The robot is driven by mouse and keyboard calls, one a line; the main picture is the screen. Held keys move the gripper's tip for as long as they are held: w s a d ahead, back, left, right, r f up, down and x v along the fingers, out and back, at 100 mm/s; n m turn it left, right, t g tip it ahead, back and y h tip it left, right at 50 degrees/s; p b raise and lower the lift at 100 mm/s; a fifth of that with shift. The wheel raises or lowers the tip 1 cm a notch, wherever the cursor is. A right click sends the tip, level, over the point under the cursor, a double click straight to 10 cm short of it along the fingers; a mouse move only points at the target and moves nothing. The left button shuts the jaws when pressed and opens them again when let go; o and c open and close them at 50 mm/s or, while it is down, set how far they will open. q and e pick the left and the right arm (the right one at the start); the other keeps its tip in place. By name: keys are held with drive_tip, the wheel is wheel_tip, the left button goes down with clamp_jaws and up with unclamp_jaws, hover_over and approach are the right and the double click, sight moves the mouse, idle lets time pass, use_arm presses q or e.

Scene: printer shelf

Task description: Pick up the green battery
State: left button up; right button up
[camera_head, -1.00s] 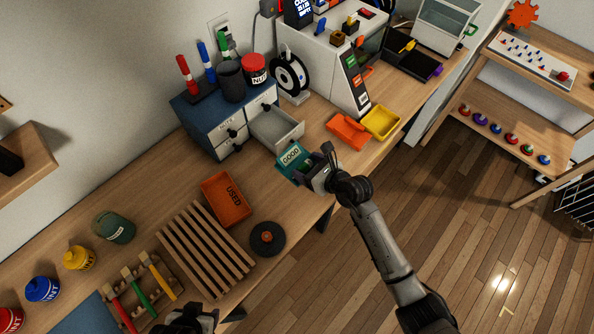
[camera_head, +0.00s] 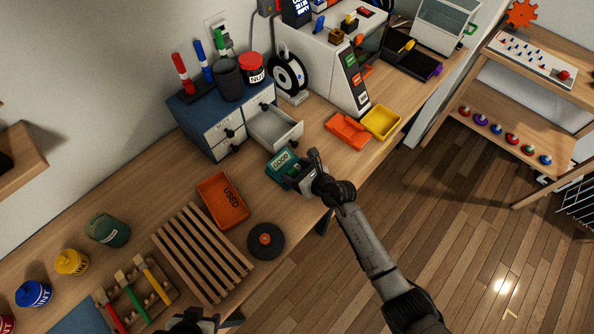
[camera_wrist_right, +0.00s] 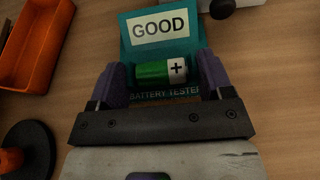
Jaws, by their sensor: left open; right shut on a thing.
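The green battery (camera_wrist_right: 160,71), with a silver end marked "+", lies in the teal battery tester (camera_wrist_right: 128,38) whose display reads "GOOD". The tester also shows in the head view (camera_head: 281,160). My right gripper (camera_wrist_right: 163,78) has one finger at each end of the battery and is shut on it; the battery still appears to sit within the tester. In the head view my right gripper (camera_head: 298,178) covers the battery's place. My left gripper (camera_head: 192,322) is open and empty at the bottom edge of the head view, partly cut off.
An orange "USED" tray (camera_head: 222,201) and a slatted wooden rack (camera_head: 202,252) lie left of the tester. A dark round spool (camera_head: 265,241) is near the bench edge. A blue cabinet with an open drawer (camera_head: 275,128) stands behind. Orange (camera_head: 347,130) and yellow (camera_head: 380,122) trays lie to the right.

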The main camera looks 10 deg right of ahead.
use_arm(q)
drive_tip(key=shift+a, duration=0.1)
drive_tip(key=shift+f, duration=0.15)
use_arm(e)
drive_tip(key=o, duration=0.6)
drive_tip(key=shift+f, duration=0.15)
drive_tip(key=o, duration=0.5)
use_arm(q)
drive_tip(key=shift+r, duration=0.25)
use_arm(e)
drive_tip(key=shift+r, duration=0.3)
use_arm(q)
drive_tip(key=shift+w+r, duration=0.1)
use_arm(e)
drive_tip(key=shift+s+d+r, duration=0.1)
drive_tip(key=shift+s+d, duration=0.2)
use_arm(q)
wheel_tip(320, 180, up, 2)
drive_tip(key=shift+p, duration=1.2)
use_arm(e)
drive_tip(key=v, duration=1.1)
drive_tip(key=shift+r, duration=0.1)
